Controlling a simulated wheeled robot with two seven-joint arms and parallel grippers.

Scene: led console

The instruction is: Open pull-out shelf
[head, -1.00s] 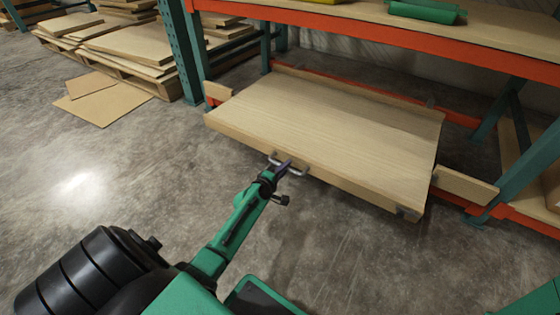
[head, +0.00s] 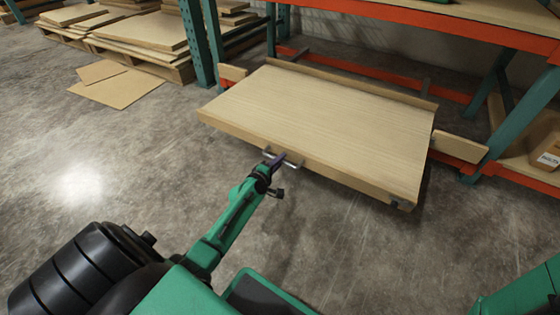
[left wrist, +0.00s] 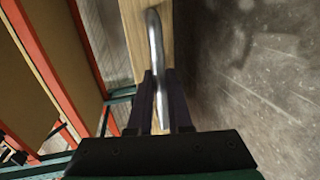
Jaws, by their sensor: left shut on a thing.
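The pull-out shelf (head: 330,115) is a light wooden board that juts well out of the low bay of the rack. Its metal handle (left wrist: 156,45) is on the front edge, and part of it shows in the head view (head: 297,163). My left gripper (head: 279,160) is shut on this handle. In the left wrist view its two dark fingers (left wrist: 160,100) lie on either side of the bar. A green part at the lower right of the head view seems to be mine; my right gripper is not seen.
The orange and teal rack (head: 513,128) stands behind and beside the shelf, with an upright at the right. Stacked boards on a pallet (head: 145,50) and flat cardboard (head: 115,85) lie at the upper left. Concrete floor (head: 140,140) in front is clear.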

